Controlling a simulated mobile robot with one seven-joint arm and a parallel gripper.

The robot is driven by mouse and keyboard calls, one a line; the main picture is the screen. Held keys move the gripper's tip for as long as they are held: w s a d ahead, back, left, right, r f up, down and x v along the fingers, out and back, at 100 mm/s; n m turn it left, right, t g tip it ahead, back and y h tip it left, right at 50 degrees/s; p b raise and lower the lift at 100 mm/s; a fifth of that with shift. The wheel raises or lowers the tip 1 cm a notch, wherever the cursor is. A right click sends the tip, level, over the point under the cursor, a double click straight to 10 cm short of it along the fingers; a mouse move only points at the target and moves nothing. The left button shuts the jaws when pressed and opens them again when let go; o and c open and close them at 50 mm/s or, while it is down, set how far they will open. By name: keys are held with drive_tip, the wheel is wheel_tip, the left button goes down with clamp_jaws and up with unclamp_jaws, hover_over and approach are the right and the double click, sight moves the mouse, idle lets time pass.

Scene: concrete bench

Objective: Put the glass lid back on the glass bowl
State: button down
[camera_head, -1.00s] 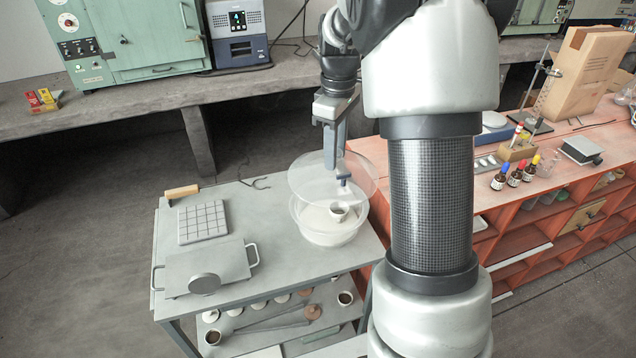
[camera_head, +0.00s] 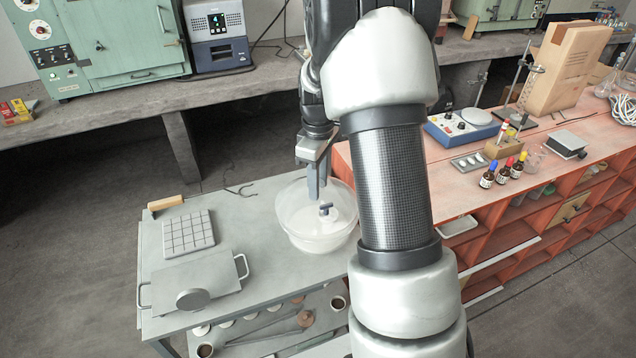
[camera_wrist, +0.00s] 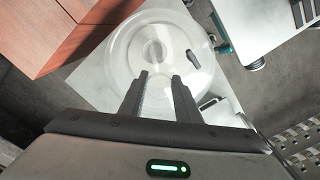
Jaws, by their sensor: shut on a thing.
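The clear glass bowl (camera_head: 318,243) stands near the right end of the grey table, with pale contents. The clear glass lid (camera_head: 290,203) is level over the bowl's mouth, its outline nearly merging with the rim. I cannot tell whether it rests on the rim. A small blue-grey part (camera_head: 325,208) shows at the lid's middle. My gripper (camera_head: 313,196) points down over the lid and is shut on it; the glass in the grip is hard to see. In the wrist view my two fingers (camera_wrist: 160,82) stand a little apart over the round glass (camera_wrist: 120,60).
A tiled plate (camera_head: 186,232), a grey box with side handles (camera_head: 195,280) and a wooden-handled tool (camera_head: 165,202) lie to the left on the table. The orange shelf unit (camera_head: 500,215) stands close on the right. The table left of the bowl is partly clear.

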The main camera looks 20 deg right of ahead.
drive_tip(key=shift+f+b, duration=0.35)
drive_tip(key=shift+f, duration=0.05)
drive_tip(key=shift+f, duration=0.25)
drive_tip(key=c, duration=1.3)
unclamp_jaws()
